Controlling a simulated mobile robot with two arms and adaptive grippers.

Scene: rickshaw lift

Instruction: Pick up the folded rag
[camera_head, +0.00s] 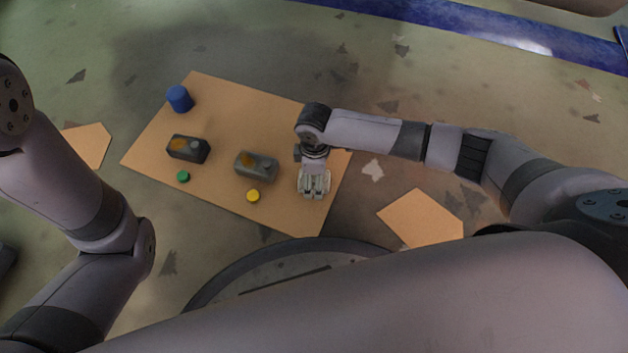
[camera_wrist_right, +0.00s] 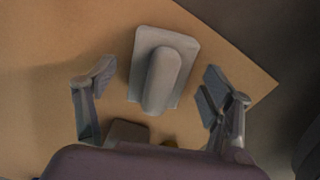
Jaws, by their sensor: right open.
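The folded rag (camera_wrist_right: 165,68) shows in the right wrist view as a grey, flat piece with a thick rounded fold on top, lying on the tan board. My right gripper (camera_wrist_right: 155,86) is open, one finger on each side of the rag and apart from it in the picture. In the head view, my right gripper (camera_head: 314,182) points down over the right part of the board and largely hides the rag there. The height of the fingertips above the board is hard to tell. My left gripper is out of view; only its arm shows at the left.
The tan board (camera_head: 235,105) lies on the stained floor. It holds a blue cylinder (camera_head: 179,98), a dark block (camera_head: 187,149), a grey block (camera_head: 256,167), a green cap (camera_head: 183,176) and a yellow cap (camera_head: 253,196). A tan piece (camera_head: 422,218) lies at right.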

